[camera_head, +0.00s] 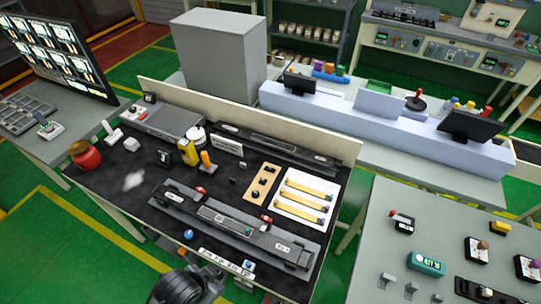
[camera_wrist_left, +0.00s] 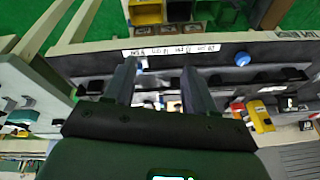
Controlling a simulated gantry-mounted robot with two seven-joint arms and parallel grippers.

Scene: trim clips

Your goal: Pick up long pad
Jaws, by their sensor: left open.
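Several long yellow strips lie side by side on a white tray (camera_head: 284,207) at the right of the black workbench in the head view. They are the long, pad-like pieces in sight; I cannot tell for certain which one is the long pad. My left gripper (camera_wrist_left: 158,78) shows in the wrist view, its two dark fingers apart with nothing held between them. It is over the bench near the front edge, which bears a white label strip (camera_wrist_left: 170,50). A dark part of my arm shows at the bottom of the head view. My right gripper is not in view.
A beige wall (camera_head: 250,117) closes the back.

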